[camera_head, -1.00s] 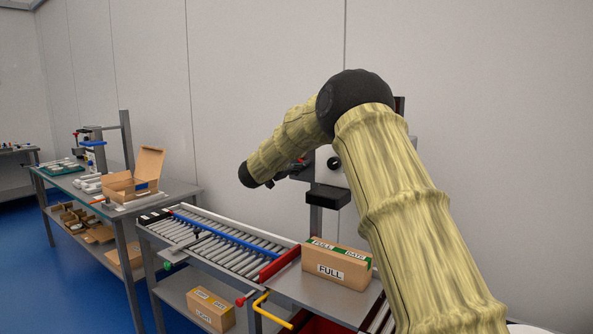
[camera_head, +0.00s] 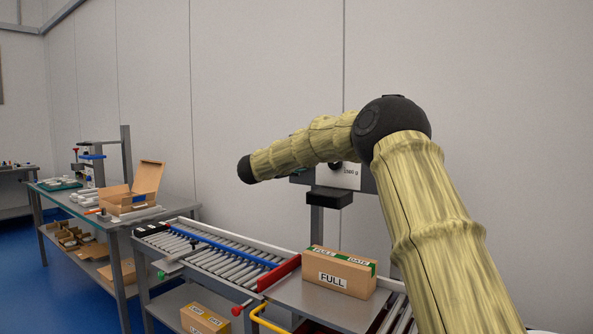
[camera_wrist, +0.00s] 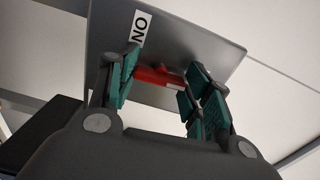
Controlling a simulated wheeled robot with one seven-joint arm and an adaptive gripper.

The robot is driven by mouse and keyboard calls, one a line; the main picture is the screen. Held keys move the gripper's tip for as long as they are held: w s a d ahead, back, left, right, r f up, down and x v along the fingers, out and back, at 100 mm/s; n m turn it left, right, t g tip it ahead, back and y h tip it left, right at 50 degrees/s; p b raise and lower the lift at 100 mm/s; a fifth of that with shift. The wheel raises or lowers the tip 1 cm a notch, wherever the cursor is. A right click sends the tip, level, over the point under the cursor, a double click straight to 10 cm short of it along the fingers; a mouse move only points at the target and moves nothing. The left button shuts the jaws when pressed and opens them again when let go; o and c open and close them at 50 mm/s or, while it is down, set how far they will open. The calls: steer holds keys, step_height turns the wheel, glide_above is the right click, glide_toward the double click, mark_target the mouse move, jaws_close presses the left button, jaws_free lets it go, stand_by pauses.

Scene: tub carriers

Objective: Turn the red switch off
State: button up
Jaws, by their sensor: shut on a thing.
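The red switch (camera_wrist: 158,77) shows in the wrist view as a red bar in front of a grey plate (camera_wrist: 195,38). A white label (camera_wrist: 140,27) reading ON is on the plate, beyond the switch. My gripper (camera_wrist: 163,74) has its teal-padded fingers on both sides of the red bar and is shut on it. The right finger covers part of the bar's right end. In the head view my arm hides the gripper, and I cannot make out the switch there.
A roller conveyor (camera_head: 215,262) runs beneath my arm. A carton marked FULL (camera_head: 338,273) stands at its right end, beside a red bar (camera_head: 279,272). A grey post (camera_head: 316,228) carries a panel (camera_head: 352,176) partly behind my arm. A bench with an open carton (camera_head: 133,192) stands at left.

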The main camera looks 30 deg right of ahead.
steer(key=shift+f+m+b, duration=0.2)
steer(key=shift+m+b, duration=0.15)
steer(key=shift+m, duration=0.05)
steer(key=o, duration=1)
steer(key=shift+r, duration=0.15)
steer(key=v, duration=1.2)
